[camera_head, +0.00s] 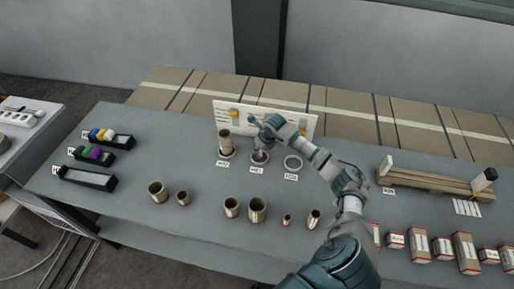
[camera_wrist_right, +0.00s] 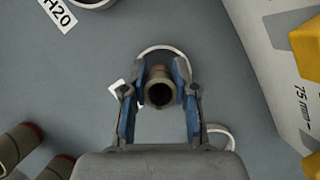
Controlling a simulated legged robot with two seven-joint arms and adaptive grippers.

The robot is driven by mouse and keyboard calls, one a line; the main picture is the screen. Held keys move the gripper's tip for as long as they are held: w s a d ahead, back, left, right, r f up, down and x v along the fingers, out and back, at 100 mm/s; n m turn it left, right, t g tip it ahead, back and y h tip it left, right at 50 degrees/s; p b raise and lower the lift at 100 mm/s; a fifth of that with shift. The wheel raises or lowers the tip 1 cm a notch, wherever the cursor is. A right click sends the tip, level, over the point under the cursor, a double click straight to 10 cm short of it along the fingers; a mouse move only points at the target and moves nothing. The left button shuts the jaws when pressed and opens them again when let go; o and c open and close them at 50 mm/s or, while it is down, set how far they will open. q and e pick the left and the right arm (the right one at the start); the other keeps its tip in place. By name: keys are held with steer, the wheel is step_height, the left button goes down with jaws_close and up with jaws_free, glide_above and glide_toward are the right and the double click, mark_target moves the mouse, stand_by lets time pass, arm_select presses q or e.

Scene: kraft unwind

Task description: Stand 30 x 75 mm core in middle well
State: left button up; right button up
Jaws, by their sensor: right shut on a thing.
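My right gripper (camera_head: 263,147) is over the middle well in the head view. In the wrist view my right gripper (camera_wrist_right: 159,92) is shut on a small brown core (camera_wrist_right: 160,94), its hollow end facing the camera. The pale ring of the middle well (camera_wrist_right: 165,47) shows behind the core and fingers; I cannot tell whether the core touches its floor. The left well (camera_head: 228,157) has a taller core (camera_head: 225,141) standing in it. The right well (camera_head: 293,162) is an empty pale ring. My left gripper is not in view.
A sign board (camera_head: 297,122) stands just behind the wells. Black trays (camera_head: 90,178) lie at left. A wooden rack (camera_head: 425,182) and boxes (camera_head: 418,245) are at right.

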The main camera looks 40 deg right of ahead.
steer(key=shift+d+f, duration=0.4)
steer(key=shift+a+r, duration=0.1)
steer(key=shift+a, duration=0.4)
steer(key=o, duration=1)
steer(key=shift+d+f, duration=0.25)
steer(key=shift+d, duration=0.1)
